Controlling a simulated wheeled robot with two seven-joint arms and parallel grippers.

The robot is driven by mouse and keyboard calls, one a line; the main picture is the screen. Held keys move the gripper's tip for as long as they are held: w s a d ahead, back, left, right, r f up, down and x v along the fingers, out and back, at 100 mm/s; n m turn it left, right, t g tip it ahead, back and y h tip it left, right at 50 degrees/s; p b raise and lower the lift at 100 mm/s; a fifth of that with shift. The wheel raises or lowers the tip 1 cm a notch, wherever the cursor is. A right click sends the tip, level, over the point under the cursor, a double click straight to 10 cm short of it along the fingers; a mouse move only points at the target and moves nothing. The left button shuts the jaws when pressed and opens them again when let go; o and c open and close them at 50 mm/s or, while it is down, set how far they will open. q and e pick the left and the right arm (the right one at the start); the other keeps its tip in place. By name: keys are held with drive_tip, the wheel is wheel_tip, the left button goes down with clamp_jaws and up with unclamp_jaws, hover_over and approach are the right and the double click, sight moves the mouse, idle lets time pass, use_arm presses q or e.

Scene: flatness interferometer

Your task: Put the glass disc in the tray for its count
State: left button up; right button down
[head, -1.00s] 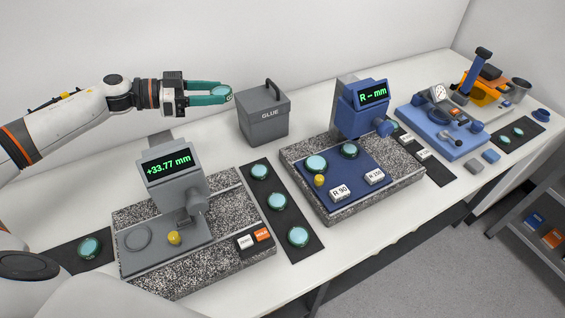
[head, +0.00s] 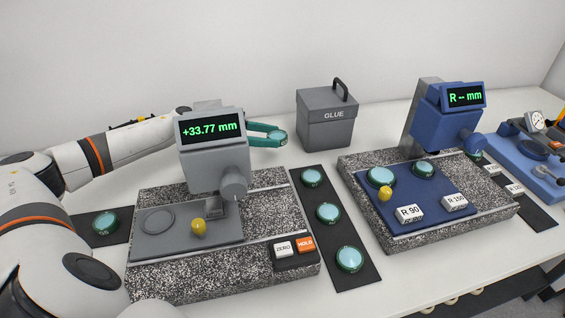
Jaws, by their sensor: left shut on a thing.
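My left gripper (head: 270,134), with teal fingers, is shut on a small glass disc (head: 276,135). The grey gauge (head: 212,160) partly hides the gripper and the forearm. Other round glass discs in green rims lie on black mats: one at the left (head: 105,222) and several on the middle mat (head: 328,213). No tray for counts can be made out in this view. My right gripper is not in view.
The grey gauge reads +33.77 mm and stands on a speckled granite base (head: 190,271).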

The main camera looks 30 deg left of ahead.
sight(268, 164)
use_arm(q)
drive_tip(key=shift+f, duration=3.5)
drive_tip(key=shift+f, duration=0.15)
drive_tip(key=o, duration=1)
